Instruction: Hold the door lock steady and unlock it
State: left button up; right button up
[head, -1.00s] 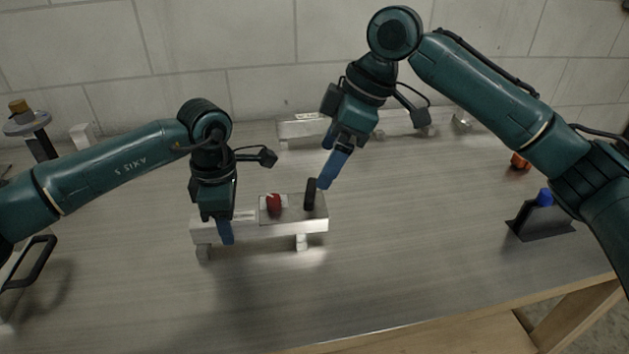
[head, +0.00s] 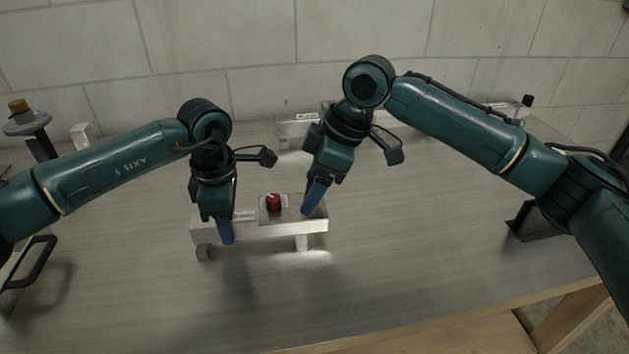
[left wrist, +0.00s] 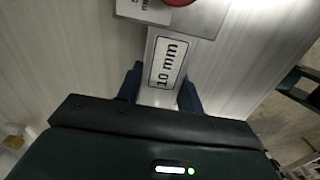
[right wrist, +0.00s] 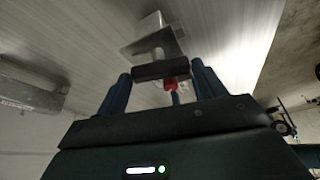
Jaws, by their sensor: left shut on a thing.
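The door lock is a low aluminium bar (head: 262,232) on two feet, with a metal plate (head: 265,215) on its right part. A red knob (head: 273,202) sits on the plate. My left gripper (head: 226,235) is shut on the bar's left part; in the left wrist view the bar, with its "10 mm" label (left wrist: 168,63), runs between its fingers. My right gripper (head: 312,203) is at the plate's right end. In the right wrist view its open fingers stand on either side of the black handle (right wrist: 161,71), with gaps. The handle is hidden in the head view.
A similar aluminium bar (head: 294,128) stands behind, near the wall. A black bracket (head: 533,224) is at the right, partly behind my right arm. A stand (head: 38,140) and a black handle (head: 38,262) are at the left. The table front is clear.

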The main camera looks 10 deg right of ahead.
jog(key=c, duration=0.6)
jog(key=shift+w+n+g, duration=0.1)
jog(key=shift+n+g, duration=0.5)
jog(key=shift+n, duration=0.9)
jog(key=o, duration=1)
jog(key=v, duration=1.2)
jog(key=shift+d, duration=0.2)
pick_arm(q)
jog(key=o, duration=1.2)
